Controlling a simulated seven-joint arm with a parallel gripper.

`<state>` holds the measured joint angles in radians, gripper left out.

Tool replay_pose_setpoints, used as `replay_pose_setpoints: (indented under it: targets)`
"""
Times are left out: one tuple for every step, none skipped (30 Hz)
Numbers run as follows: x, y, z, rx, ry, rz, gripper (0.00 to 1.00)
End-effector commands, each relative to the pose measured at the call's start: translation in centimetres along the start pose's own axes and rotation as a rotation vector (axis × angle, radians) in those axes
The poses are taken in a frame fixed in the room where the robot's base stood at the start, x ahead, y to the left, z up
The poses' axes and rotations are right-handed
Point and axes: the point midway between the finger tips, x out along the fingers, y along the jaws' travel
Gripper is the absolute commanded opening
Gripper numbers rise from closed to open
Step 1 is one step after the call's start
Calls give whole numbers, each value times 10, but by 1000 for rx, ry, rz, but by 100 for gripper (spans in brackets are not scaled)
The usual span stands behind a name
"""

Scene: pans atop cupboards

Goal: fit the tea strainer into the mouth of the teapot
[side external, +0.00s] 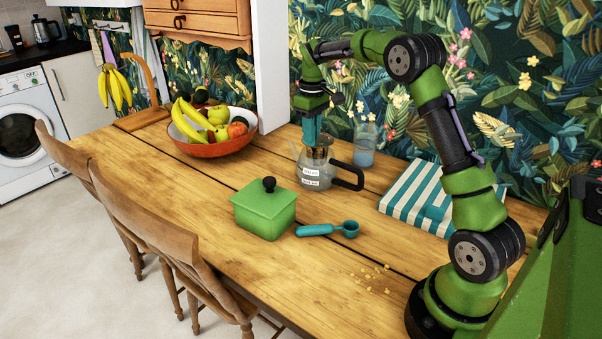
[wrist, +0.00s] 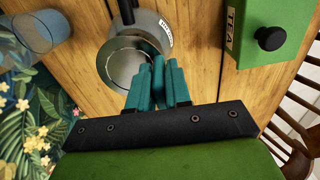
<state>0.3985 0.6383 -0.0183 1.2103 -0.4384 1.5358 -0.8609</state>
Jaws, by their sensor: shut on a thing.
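The glass teapot (side external: 316,176) with white labels and a black handle (side external: 348,177) stands upright on the table. My gripper (side external: 312,141) points down just above its mouth. In the wrist view the teal fingers (wrist: 158,68) are close together, shut at the edge of the round metal tea strainer (wrist: 122,68). The strainer lies over the top of the teapot (wrist: 150,28) in that view and covers part of it. The fingers hide its gripped edge. I cannot tell whether the strainer touches the rim or is seated.
A blue glass (side external: 365,143) stands close behind the teapot. A green tea box (side external: 264,212) and teal scoop (side external: 328,230) lie in front. A fruit bowl (side external: 213,145) is left, a striped cloth (side external: 425,197) right. Crumbs (side external: 374,275) lie near the front.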

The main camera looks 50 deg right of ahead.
Motion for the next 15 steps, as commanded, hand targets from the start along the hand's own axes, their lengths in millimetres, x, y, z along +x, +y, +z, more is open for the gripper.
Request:
replay_pose_setpoints:
  targets:
    - [2, 0, 0, 0, 0, 0, 0]
    - [2, 0, 0, 0, -1, -1, 0]
    - [3, 0, 0, 0, -1, -1, 0]
    - [4, 0, 0, 1, -1, -1, 0]
    - [5, 0, 0, 1, -1, -1, 0]
    - [6, 0, 0, 1, -1, -1, 0]
    - [6, 0, 0, 1, 0, -1, 0]
    - [7, 0, 0, 1, 0, -1, 0]
    - [8, 0, 0, 1, 0, -1, 0]
    - [9, 0, 0, 1, 0, -1, 0]
    - [10, 0, 0, 1, 0, -1, 0]
    - [11, 0, 0, 1, 0, -1, 0]
    - [12, 0, 0, 1, 0, -1, 0]
    - [12, 0, 0, 1, 0, -1, 0]
    - [13, 0, 0, 2, -1, -1, 0]
